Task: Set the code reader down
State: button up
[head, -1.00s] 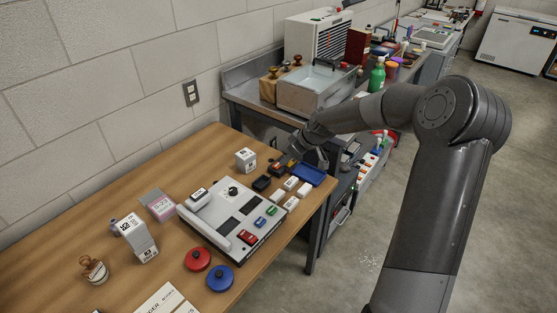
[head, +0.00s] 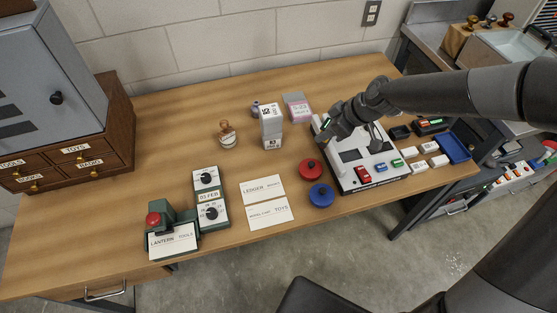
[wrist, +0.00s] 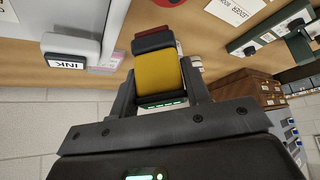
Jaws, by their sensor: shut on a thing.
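My gripper (wrist: 158,92) is shut on the code reader (wrist: 158,75), a yellow and dark block with a reddish end, in the wrist view. In the head view my gripper (head: 328,135) is over the left back part of a pale sorting device (head: 352,157), pointing down and left. The code reader is mostly hidden behind my fingers there. I cannot tell how high it is above the surface. In the wrist view a white block labelled INK (wrist: 70,52) is left of the code reader, apart from it.
A white labelled carton (head: 270,128) and a pink-labelled box (head: 297,107) stand left of my gripper. Red (head: 311,169) and blue (head: 321,195) round pieces lie in front. A blue tray (head: 454,148) is at the right end. The wooden table (head: 160,130) has bare room at left centre.

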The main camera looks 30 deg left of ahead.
jog(key=shift+n, duration=0.3)
jog(key=shift+s+a+f, duration=0.8)
jog(key=shift+a+f, duration=1.05)
jog(key=shift+a, duration=0.25)
jog(key=shift+s+a+f, duration=0.8)
jog(key=shift+a+f, duration=1.05)
jog(key=shift+a, duration=0.3)
jog(key=shift+s+a+f, duration=0.8)
jog(key=shift+a+f, duration=1.05)
jog(key=shift+a, duration=0.25)
jog(key=shift+f, duration=0.15)
jog(key=o, duration=0.8)
jog(key=shift+c, duration=0.2)
jog(key=v, duration=1.2)
jog(key=shift+w, duration=0.2)
